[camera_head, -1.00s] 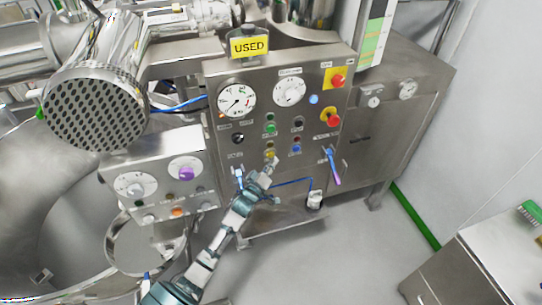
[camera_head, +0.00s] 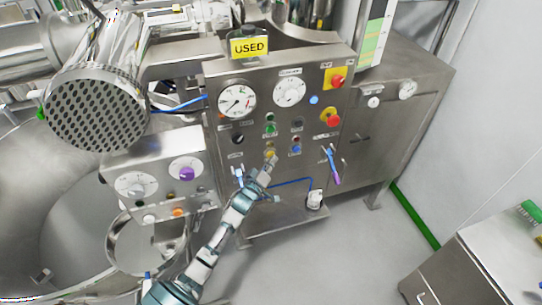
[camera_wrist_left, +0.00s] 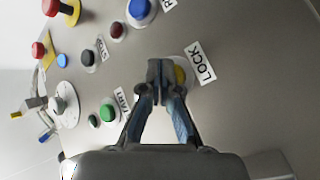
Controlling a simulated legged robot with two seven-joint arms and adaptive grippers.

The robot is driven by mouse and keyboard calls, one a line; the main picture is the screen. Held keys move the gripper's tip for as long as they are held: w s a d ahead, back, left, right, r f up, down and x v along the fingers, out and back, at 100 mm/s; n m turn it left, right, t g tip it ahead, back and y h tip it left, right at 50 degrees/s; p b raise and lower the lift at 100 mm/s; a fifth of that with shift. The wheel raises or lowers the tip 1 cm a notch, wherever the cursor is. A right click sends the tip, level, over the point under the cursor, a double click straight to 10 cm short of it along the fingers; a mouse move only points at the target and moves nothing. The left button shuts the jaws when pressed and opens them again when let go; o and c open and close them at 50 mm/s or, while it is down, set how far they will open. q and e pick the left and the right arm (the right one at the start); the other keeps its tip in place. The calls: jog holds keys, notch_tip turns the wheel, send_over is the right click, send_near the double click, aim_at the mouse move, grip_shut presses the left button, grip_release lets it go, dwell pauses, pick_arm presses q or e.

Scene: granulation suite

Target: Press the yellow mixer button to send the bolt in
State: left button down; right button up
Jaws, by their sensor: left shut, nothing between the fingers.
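The yellow button (camera_head: 270,153) is low on the steel control panel, below the green button. My left gripper (camera_head: 271,160) reaches up to it from below, and its fingertips cover part of the button. In the left wrist view the yellow button (camera_wrist_left: 180,75) shows just right of the shut fingertips (camera_wrist_left: 159,72), beside a LOCK label. The fingers are together and empty. I cannot tell whether the fingertips touch the button. No bolt can be made out. My right gripper is not in view.
Close by on the panel (camera_head: 225,135) are a green button (camera_head: 270,129), a blue button (camera_head: 295,149) and a red emergency knob (camera_head: 332,120). A blue-purple handle (camera_head: 333,168) hangs at the right. A smaller panel with a purple knob (camera_head: 187,173) stands left.

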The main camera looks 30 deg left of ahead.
pick_arm(q)
jog(key=shift+w+a, duration=0.25)
jog(key=shift+a, duration=0.1)
dwell(0.3)
dwell(0.4)
jog(key=shift+s+d+p, duration=0.55)
jog(key=shift+d+p, duration=0.1)
jog(key=shift+d, duration=0.05)
jog(key=s+d+p, duration=0.3)
jog(key=d, duration=0.1)
jog(key=shift+s, duration=0.15)
jog(key=shift+a, duration=0.1)
dwell(2.0)
